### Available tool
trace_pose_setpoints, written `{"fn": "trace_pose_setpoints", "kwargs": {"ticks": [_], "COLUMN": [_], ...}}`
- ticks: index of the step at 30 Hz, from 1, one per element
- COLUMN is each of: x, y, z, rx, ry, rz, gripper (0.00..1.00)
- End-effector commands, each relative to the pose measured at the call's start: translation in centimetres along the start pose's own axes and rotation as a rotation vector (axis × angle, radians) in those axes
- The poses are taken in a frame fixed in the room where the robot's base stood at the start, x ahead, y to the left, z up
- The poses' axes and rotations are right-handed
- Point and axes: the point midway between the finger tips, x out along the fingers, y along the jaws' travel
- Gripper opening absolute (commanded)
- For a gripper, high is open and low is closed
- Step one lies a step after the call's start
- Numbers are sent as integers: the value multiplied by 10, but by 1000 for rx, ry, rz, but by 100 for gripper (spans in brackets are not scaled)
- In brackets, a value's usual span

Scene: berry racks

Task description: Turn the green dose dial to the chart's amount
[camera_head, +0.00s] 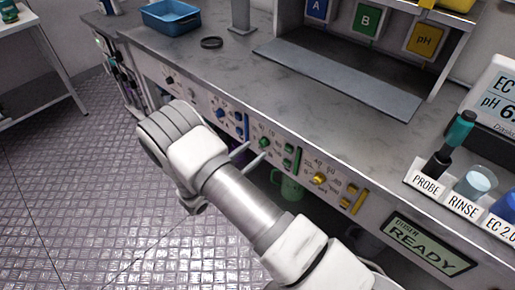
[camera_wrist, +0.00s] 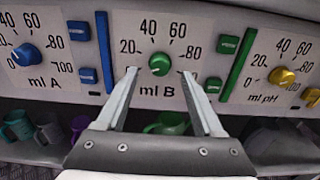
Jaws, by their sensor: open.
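The green dose dial (camera_wrist: 159,63) sits on a white panel marked "ml B", with 20, 40, 60 and 80 around it. A small pale mark shows on its lower part, but I cannot read the exact setting. My gripper (camera_wrist: 159,73) is open, with one finger on each side of the dial and apart from it. The fingers hide the ends of the scale. In the head view my gripper (camera_head: 251,149) reaches the panel at the green dial (camera_head: 264,142), seen small. No dose chart is readable.
A blue dial (camera_wrist: 26,54) is to the left and a yellow dial (camera_wrist: 282,76) to the right. Blue and green buttons flank the green dial. A green mug (camera_head: 288,185) stands below the panel. A "READY" display (camera_head: 429,243) is at right.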

Motion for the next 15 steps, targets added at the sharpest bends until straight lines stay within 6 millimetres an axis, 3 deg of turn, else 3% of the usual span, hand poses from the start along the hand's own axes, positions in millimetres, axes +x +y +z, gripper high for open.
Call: {"fn": "trace_pose_setpoints", "kwargs": {"ticks": [6, 15], "x": [25, 29], "y": [0, 0], "z": [0, 0], "rx": [0, 0], "ry": [1, 1], "rz": [-1, 0], "gripper": [69, 69]}}
